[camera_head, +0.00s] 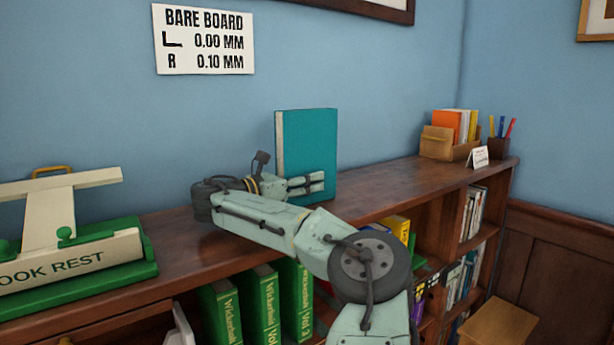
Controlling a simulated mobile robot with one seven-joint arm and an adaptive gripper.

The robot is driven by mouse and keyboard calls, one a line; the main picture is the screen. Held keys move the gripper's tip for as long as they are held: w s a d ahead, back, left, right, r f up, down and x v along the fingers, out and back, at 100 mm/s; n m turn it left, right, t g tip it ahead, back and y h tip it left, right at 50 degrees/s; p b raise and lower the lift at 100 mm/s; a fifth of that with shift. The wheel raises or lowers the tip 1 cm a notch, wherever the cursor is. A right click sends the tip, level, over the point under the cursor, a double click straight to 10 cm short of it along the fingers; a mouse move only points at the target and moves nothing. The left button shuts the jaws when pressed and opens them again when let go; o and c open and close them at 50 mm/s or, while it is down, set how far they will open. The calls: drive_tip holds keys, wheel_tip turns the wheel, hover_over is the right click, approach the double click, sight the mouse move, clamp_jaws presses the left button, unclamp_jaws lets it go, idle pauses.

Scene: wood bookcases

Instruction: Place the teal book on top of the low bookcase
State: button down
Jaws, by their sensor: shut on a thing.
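The teal book (310,140) is upright above the top of the low bookcase (395,192), with its pale edge facing left. My gripper (308,185) is shut on the lower part of the teal book, reaching it from the left. The fingers cover part of the cover's lower area. The book's bottom edge is at or very near the wooden top; I cannot tell whether it touches.
A green and cream stand marked "BOOK REST" (70,260) is at the left. A desk organiser (455,140) and pen cup (498,148) stand at the far right. The top right of the book is clear.

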drive_tip(key=c, duration=1.6)
unclamp_jaws()
drive_tip(key=shift+f, duration=0.15)
drive_tip(key=shift+c, duration=0.2)
drive_tip(key=o, duration=0.5)
drive_tip(key=shift+c, duration=0.2)
drive_tip(key=b+v, duration=0.3)
drive_tip(key=v, duration=0.3)
drive_tip(key=shift+s+a, duration=0.2)
drive_tip(key=shift+a, duration=0.15)
drive_tip(key=shift+s+a+b, duration=0.3)
